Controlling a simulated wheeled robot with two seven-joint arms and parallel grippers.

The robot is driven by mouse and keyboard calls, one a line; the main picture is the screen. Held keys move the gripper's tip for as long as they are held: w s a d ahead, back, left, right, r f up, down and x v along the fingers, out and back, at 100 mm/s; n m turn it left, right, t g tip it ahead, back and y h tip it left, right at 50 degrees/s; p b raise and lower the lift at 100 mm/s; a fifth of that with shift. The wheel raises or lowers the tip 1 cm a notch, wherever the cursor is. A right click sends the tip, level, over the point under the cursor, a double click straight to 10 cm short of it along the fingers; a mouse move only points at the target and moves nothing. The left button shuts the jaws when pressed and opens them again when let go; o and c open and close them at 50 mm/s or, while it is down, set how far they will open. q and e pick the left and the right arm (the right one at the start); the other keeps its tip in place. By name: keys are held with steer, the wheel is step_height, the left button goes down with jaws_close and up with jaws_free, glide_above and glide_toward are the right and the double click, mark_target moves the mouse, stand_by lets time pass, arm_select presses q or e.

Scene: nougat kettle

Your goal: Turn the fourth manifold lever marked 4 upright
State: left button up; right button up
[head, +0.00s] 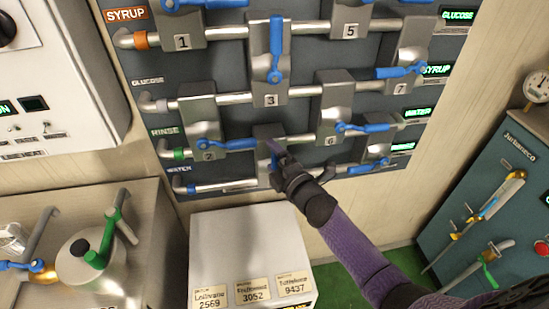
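The manifold panel (235,70) carries grey valve blocks with blue levers. The block behind my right gripper (273,152), in the lower row between blocks 2 and 6, shows only its grey top (268,131). Its number and most of its lever are hidden by my gripper, so I cannot tell how that lever stands. My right gripper reaches in from the lower right, its tip at the front of this block. I cannot tell whether the fingers are open or shut, or whether they touch the lever. My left gripper is not in view.
Lever 3 (276,45) stands upright just above. Lever 2 (224,146), lever 6 (362,128) and lever 7 (400,72) lie roughly sideways close by. A white box (245,238) with labels stands below the panel. A kettle (82,258) is at lower left.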

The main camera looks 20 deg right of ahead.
steer(key=s+d+p, duration=0.1)
steer(key=s, duration=0.8)
steer(key=shift+s+d, duration=0.3)
steer(key=shift+s, duration=0.1)
steer(key=s+f+m+g+h+b, duration=0.1)
steer(key=s+f+m+g, duration=0.4)
steer(key=f, duration=0.7)
steer(key=s+f+m+g+h+b, duration=0.1)
steer(key=s+f+m+g+h, duration=0.15)
steer(key=s+f+m, duration=0.65)
steer(key=s+a+f+m+g+b, duration=0.1)
steer(key=s+a+f+g, duration=0.1)
steer(key=s+f+g, duration=0.3)
steer(key=s+a+f+m+g, duration=0.1)
steer(key=s+f+g, duration=0.3)
steer(key=s+f, duration=0.7)
steer(key=s+m, duration=0.1)
steer(key=s, duration=0.5)
steer(key=shift+s+a+f+g+b, duration=0.15)
steer(key=shift+a+f+g+b, duration=0.15)
steer(key=shift+a+g+b, duration=0.1)
